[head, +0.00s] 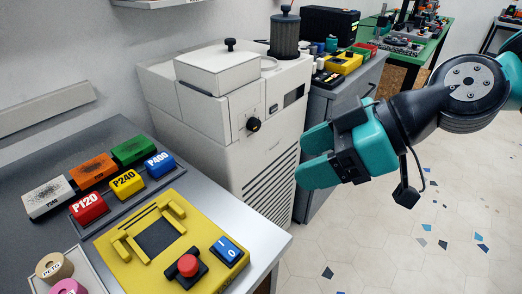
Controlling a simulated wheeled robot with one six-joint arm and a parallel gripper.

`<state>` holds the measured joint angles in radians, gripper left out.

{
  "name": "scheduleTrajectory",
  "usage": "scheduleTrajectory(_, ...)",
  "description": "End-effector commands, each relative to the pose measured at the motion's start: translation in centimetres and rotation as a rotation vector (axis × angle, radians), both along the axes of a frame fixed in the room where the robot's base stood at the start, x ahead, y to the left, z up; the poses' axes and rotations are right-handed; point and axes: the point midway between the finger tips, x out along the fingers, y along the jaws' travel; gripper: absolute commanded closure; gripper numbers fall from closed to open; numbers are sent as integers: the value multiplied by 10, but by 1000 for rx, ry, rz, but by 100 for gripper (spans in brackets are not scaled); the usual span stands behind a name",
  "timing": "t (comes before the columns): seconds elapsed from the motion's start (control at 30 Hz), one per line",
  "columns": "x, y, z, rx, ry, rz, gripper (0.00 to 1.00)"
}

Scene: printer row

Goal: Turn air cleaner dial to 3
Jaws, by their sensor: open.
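A white boxy machine (225,125), which looks like the air cleaner, stands against the wall in the middle of the head view. A small black dial (253,124) with a yellowish mark sits on its front face. The dial's numbers are too small to read. My gripper (302,157) has teal fingers and is open and empty. It hangs to the right of the machine's front and lower than the dial in the picture, apart from the dial. Nothing hides the dial.
A grey table (120,140) at left holds coloured grit blocks, a yellow fixture (150,240) with a red button (188,265) and a blue switch (228,250). A grey cabinet (340,105) with tools stands behind my gripper.

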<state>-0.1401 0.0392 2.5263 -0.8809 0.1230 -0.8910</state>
Motion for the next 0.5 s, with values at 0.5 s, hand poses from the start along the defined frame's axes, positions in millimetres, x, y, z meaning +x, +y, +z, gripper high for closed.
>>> scheduleTrajectory(0.5, 150, -30, -145, 200, -941, -270, 36)
